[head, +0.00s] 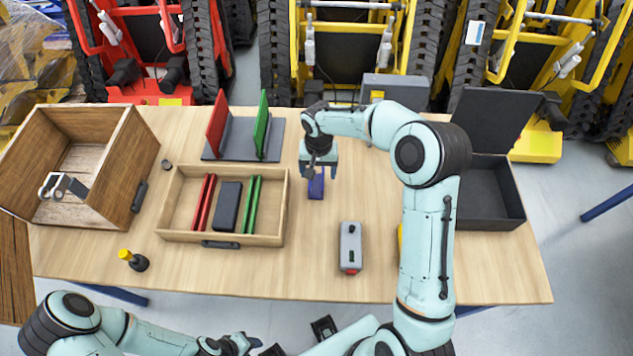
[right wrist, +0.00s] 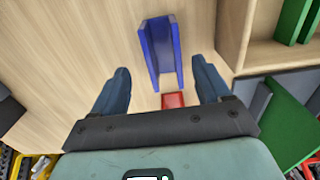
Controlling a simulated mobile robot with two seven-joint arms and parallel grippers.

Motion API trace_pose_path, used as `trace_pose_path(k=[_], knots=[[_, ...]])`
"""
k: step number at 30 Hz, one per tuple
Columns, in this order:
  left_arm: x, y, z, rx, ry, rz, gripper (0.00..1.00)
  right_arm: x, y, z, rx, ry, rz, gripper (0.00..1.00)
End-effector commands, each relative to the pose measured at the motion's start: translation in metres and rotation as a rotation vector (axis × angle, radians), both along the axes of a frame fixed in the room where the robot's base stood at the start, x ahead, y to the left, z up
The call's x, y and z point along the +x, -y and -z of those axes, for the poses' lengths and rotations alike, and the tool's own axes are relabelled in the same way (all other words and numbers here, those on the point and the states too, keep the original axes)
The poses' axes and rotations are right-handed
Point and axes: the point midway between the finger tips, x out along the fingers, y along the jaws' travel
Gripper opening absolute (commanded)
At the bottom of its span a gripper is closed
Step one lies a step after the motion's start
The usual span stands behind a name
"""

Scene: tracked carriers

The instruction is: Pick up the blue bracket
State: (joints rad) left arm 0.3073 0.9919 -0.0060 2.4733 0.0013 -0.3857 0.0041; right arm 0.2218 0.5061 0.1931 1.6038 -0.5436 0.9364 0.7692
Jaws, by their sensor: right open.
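The blue bracket (head: 316,188) lies on the wooden table, just right of the shallow wooden tray. In the right wrist view it is a blue channel-shaped piece (right wrist: 160,60) beyond the fingertips. My right gripper (head: 320,172) is open and above the bracket's far end, which it partly hides. In the right wrist view its two fingers (right wrist: 162,82) are spread and empty, with the bracket roughly between their lines. A small red piece (right wrist: 173,100) shows between the fingers, near the bracket's end. My left gripper (head: 232,345) is at the bottom edge, away from the bracket; its jaws are unclear.
The tray (head: 280,215) holds red and green strips and a dark block. Behind it stands a grey rack (head: 239,140) with red and green panels. A grey box (head: 350,240) lies nearer. An open black box (head: 500,210) is right, a wooden crate (head: 125,165) left.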

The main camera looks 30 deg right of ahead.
Motion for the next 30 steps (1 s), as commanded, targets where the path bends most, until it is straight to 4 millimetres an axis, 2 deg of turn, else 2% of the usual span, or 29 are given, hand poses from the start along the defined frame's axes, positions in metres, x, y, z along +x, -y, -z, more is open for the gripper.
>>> trace_pose_path(k=[9,17,18,23,24,30], knots=[[0.003,0.0,-0.005,0.0,0.003,0.0,0.43,0.003,-0.004,0.043,0.001,-0.004,0.0,0.77],[0.003,0.0,-0.004,0.0,0.003,0.0,0.43,0.004,-0.004,0.047,0.0,0.0,-0.001,0.77],[0.003,0.0,-0.004,0.0,0.003,0.0,0.43,0.004,-0.004,0.047,0.001,-0.001,-0.001,0.73],[0.003,0.0,-0.004,0.0,0.003,0.0,0.43,0.004,-0.004,0.047,0.001,-0.001,-0.001,0.21],[0.003,0.0,-0.004,0.0,0.003,0.0,0.43,0.004,-0.004,0.047,0.001,-0.001,-0.001,0.08],[0.003,0.0,-0.004,0.0,0.003,0.0,0.43,0.004,-0.004,0.046,0.0,0.001,-0.001,0.08]])
